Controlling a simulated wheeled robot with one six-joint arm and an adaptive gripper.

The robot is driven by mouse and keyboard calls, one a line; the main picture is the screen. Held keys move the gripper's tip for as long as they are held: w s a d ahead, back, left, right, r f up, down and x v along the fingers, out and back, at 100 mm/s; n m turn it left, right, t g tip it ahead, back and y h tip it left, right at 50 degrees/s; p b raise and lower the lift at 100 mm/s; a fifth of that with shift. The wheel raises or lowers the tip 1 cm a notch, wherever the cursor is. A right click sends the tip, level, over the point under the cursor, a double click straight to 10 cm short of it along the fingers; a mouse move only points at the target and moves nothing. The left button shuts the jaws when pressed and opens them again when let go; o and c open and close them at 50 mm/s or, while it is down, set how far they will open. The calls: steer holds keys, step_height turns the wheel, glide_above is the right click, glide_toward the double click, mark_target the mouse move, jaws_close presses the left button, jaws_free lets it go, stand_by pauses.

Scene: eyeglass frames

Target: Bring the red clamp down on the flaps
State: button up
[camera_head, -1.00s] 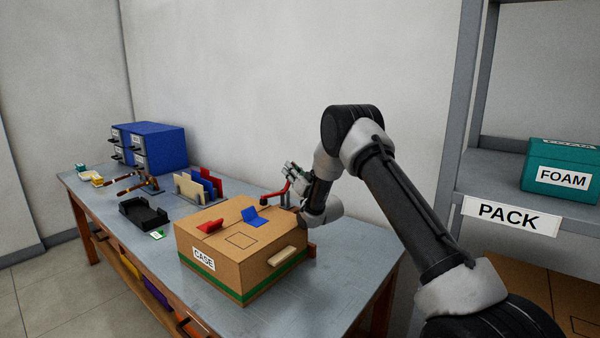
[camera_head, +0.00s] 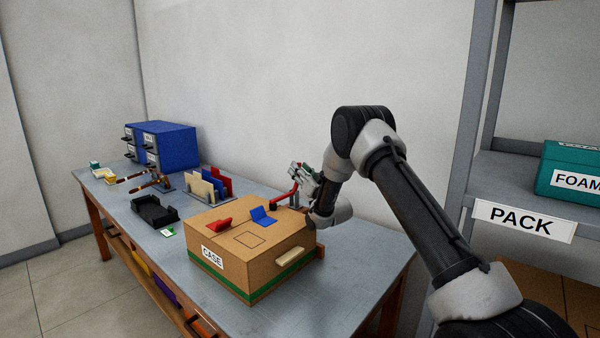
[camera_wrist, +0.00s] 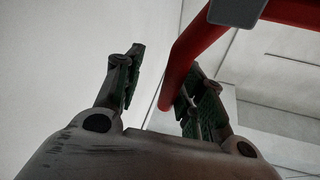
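The red clamp (camera_head: 283,200) stands at the back edge of the cardboard box labelled CASE (camera_head: 245,265), its red arm angled up towards my gripper (camera_head: 300,173). A red flap (camera_head: 219,225) and a blue flap (camera_head: 264,216) stick up, tilted, from the box top. In the wrist view, the clamp's red bar (camera_wrist: 190,60) runs through the space of my gripper (camera_wrist: 165,92), close to the right finger and partly covering it. The fingers are apart, with a clear gap between the left finger and the bar. Whether the bar touches the right finger cannot be told.
A rack with coloured upright pieces (camera_head: 210,186), a black tray (camera_head: 154,211) and a blue drawer cabinet (camera_head: 162,146) are left of the box on the workbench (camera_head: 345,260). A PACK shelf (camera_head: 522,220) holding a teal FOAM box (camera_head: 570,172) stands at the right.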

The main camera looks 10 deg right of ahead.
steer(key=v, duration=1.2)
